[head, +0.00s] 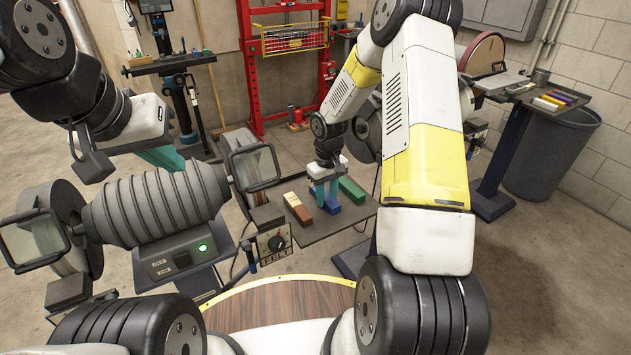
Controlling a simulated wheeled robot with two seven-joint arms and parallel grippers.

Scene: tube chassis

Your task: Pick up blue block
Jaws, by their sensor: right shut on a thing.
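A blue block (332,207) is on a small grey tray table (325,229) in the middle of the head view. My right gripper (325,192) reaches down over it, its teal fingers shut around the block. The fingers hide the block's upper part. I cannot tell whether the block is clear of the tray. My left gripper (163,158) is at the left, away from the blocks, above the grey ribbed machine. Its teal fingers are partly hidden by my arm, so its opening does not show.
A brown-and-white block (297,208) lies left of the blue one, and a green block (352,190) lies close to its right. The grey machine (160,208) with a clear shield fills the left. Another tray (556,99) with coloured blocks is at the right.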

